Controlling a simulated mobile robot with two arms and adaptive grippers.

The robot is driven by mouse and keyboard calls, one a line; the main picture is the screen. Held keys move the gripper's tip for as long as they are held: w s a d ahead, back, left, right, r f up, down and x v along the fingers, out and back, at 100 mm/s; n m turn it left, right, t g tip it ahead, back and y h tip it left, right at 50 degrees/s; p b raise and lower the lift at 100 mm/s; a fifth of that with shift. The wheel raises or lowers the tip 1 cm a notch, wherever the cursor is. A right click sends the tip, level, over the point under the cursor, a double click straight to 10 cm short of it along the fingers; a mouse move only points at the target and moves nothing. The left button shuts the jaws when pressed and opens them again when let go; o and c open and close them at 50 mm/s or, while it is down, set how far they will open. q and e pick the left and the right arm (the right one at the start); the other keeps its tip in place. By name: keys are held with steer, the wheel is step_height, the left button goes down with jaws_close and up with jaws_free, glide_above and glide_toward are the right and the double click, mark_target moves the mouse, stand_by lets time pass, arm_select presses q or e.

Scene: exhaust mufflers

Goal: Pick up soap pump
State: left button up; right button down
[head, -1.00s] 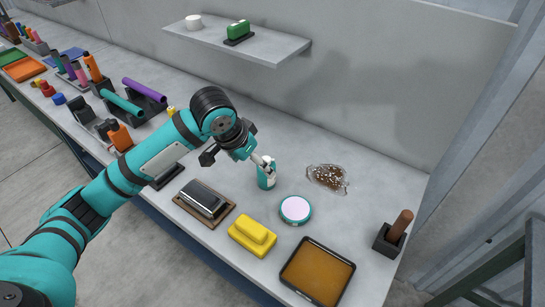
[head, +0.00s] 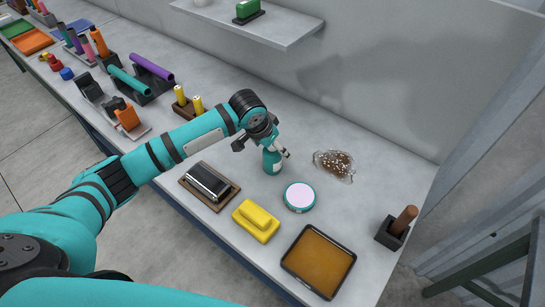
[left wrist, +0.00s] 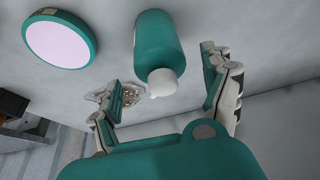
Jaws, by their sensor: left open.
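The soap pump (head: 272,162) is a teal bottle with a white pump top, standing upright on the grey workbench. In the left wrist view the soap pump (left wrist: 160,42) shows between and beyond my fingers, its white nozzle towards me. My left gripper (head: 265,143) is at the bottle's upper part in the head view. The left gripper (left wrist: 155,88) is open, with one finger on each side of the pump top; I cannot tell whether either touches it. The gripper partly hides the pump top in the head view. My right gripper is not in view.
Close by are a round teal tin with a pale top (head: 299,197), a clear bag of brown bits (head: 334,165), a yellow block (head: 256,221), a black-and-silver block (head: 208,183) and a brown-filled tray (head: 318,262). A shelf (head: 285,35) hangs on the wall behind.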

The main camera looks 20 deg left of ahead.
arm_select(q)
steer(key=shift+f, duration=0.3)
steer(key=p+x, duration=0.1)
steer(key=x, duration=0.2)
steer(key=shift+w+a+f, duration=0.1)
steer(key=shift+w+f, duration=0.1)
steer(key=shift+f, duration=0.15)
steer(key=shift+w+f+p, duration=0.1)
steer(key=shift+f+p, duration=0.2)
steer(key=shift+f, duration=0.1)
steer(key=c, duration=1.4)
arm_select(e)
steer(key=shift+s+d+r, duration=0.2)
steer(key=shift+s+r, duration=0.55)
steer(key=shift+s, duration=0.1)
